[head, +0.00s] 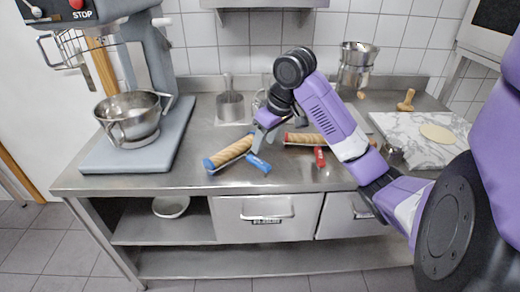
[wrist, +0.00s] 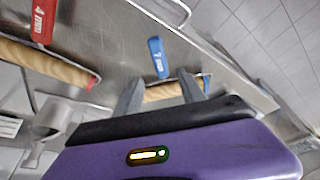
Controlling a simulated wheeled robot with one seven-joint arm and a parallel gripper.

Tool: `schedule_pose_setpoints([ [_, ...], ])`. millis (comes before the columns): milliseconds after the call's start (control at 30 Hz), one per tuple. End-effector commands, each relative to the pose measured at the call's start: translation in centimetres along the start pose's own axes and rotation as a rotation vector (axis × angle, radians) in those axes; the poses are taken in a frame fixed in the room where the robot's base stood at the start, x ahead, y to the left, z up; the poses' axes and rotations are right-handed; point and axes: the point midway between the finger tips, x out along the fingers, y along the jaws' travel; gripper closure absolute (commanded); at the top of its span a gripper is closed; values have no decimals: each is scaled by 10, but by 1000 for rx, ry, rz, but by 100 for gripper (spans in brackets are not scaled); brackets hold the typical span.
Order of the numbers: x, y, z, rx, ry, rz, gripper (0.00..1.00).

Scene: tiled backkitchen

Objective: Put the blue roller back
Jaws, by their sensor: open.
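The blue roller (head: 230,152), a wooden cylinder with blue ends and a blue tag (head: 259,164), lies slanted on the steel counter near its front edge. My gripper (head: 258,141) is open and points down just beside its upper right end. In the wrist view the blue roller's wood (wrist: 163,91) shows between the spread fingers of my gripper (wrist: 161,78), with the "7 mm" tag beyond. I cannot tell whether the fingers touch it. A red roller (head: 304,139) with a red tag (head: 320,157) lies to the right; the wrist view shows its "4 mm" tag (wrist: 43,22).
A mixer with a steel bowl (head: 132,112) stands on the left. A marble board (head: 405,143) with dough (head: 437,133) and stacked metal containers (head: 356,62) are on the right. Counter left of the blue roller is clear.

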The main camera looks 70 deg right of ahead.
Motion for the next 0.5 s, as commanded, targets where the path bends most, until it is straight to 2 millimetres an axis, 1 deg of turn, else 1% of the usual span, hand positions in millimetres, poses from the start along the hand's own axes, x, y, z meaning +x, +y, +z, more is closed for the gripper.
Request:
schedule_pose_setpoints([
  [33,-9,1,-1,0,1,3,53],
  [200,-20,0,0,1,0,0,53],
  [400,-20,-2,-1,0,2,-4,53],
  [467,-17,-8,-4,-3,15,-16,53],
  [500,-14,-16,-8,-6,33,-32,53],
])
